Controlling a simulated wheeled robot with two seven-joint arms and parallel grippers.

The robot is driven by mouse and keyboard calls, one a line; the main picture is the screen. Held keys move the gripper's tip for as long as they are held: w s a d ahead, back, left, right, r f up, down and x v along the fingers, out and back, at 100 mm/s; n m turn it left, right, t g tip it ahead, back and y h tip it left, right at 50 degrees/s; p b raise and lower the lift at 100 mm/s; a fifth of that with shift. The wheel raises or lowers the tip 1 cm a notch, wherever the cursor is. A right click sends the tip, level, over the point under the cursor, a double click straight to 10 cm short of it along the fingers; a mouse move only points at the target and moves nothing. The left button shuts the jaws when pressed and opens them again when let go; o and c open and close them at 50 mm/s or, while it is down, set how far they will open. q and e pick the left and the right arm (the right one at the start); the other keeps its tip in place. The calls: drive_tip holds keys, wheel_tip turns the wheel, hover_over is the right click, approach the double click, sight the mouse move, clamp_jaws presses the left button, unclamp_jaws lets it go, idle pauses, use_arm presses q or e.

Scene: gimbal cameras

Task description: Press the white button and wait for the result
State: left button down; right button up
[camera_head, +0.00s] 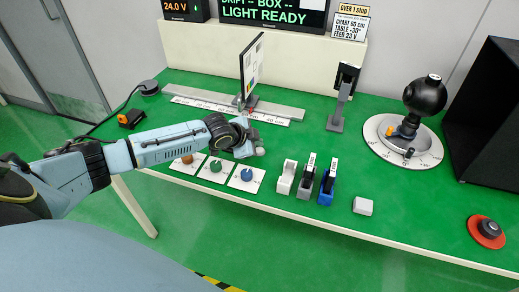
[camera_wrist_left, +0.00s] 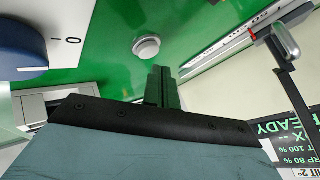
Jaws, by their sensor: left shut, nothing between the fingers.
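A small round white button (camera_head: 260,151) stands on the green table just right of my left gripper (camera_head: 245,150). In the left wrist view the round white button (camera_wrist_left: 146,47) shows beyond the shut fingers of my left gripper (camera_wrist_left: 163,88), with a gap between them in the picture. I cannot tell the exact height of the fingertips over the table. The left gripper holds nothing. A display (camera_head: 273,14) at the back reads "LIGHT READY". My right gripper is not in view.
Three knob plates, including the blue knob (camera_head: 247,174), lie in front of the gripper. Several upright switch blocks (camera_head: 306,180) and a white block (camera_head: 362,206) stand to the right. A panel on a rail (camera_head: 251,65) stands behind.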

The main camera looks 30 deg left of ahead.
use_arm(q)
drive_tip(key=shift+f, duration=0.1)
drive_tip(key=shift+f, duration=0.35)
drive_tip(key=shift+f, duration=0.45)
idle(0.6)
drive_tip(key=shift+r, duration=0.1)
drive_tip(key=shift+r+p, duration=0.8)
drive_tip(key=shift+p, duration=0.05)
drive_tip(key=shift+r, duration=0.1)
wheel_tip(320, 180, up, 5)
drive_tip(key=p, duration=0.5)
